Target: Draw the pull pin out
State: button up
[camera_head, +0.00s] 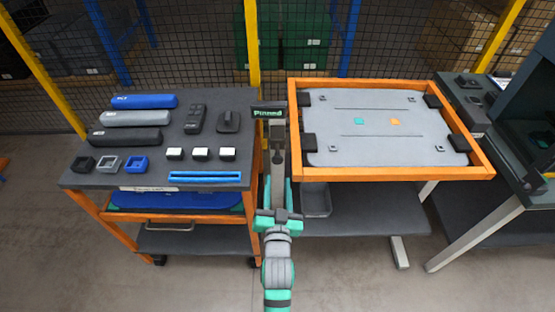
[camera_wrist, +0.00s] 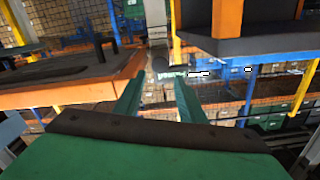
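The pull pin cannot be told apart clearly. A small dark round part (camera_wrist: 160,65) lies beyond my fingertips in the wrist view, and I cannot tell whether it is the pin's end. A dark sign reading "Pinned" (camera_head: 269,112) stands in the head view between the cart and the orange-framed table, above a grey upright part (camera_head: 277,142). My gripper (camera_head: 278,186) is in front of this upright part, with its teal fingers pointing away from me. In the wrist view the fingers (camera_wrist: 158,88) are apart with nothing visible between them.
A dark-topped cart (camera_head: 225,105) with blocks and small trays stands to the left. The orange-framed table (camera_head: 395,172) with a grey panel (camera_head: 375,148) stands to the right. A dark bench (camera_head: 510,170) is at far right. A mesh fence (camera_head: 380,55) runs behind. Floor is clear in front.

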aim_at(278, 161)
jog(key=w, duration=1)
jog(key=shift+w, duration=0.2)
